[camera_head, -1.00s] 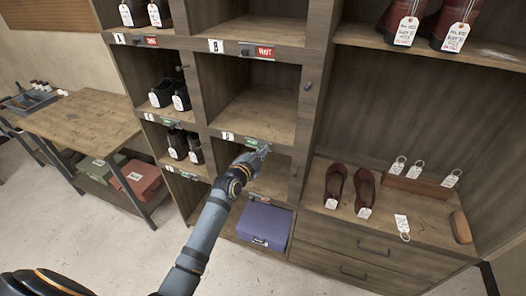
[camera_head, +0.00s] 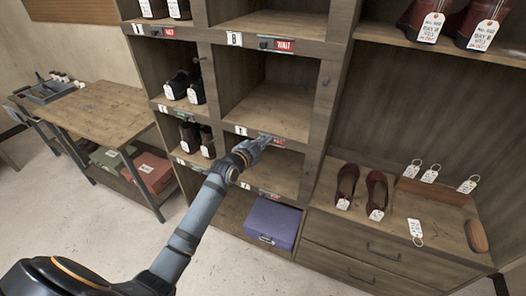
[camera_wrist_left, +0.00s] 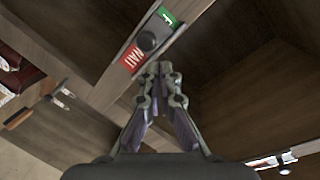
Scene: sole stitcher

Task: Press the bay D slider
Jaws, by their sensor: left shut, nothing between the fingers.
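The bay D slider (camera_head: 277,141) is on the shelf edge beside the D label (camera_head: 240,130), above a lower middle cubby. In the left wrist view the slider's dark round knob (camera_wrist_left: 147,40) sits between a green patch (camera_wrist_left: 168,16) and a red WAIT patch (camera_wrist_left: 131,61). My left gripper (camera_head: 264,140) is at this strip, its fingers partly in front of it. In the left wrist view the shut, empty fingertips (camera_wrist_left: 164,68) are close to the strip, beside the knob; contact cannot be told. My right gripper is out of view.
The bay B slider (camera_head: 275,44) shows WAIT on the edge above. Black shoes (camera_head: 184,86) fill a cubby to the left. A purple box (camera_head: 269,222) sits below. Red shoes (camera_head: 376,195) and tags stand on the right shelf. A wooden table (camera_head: 100,115) stands left.

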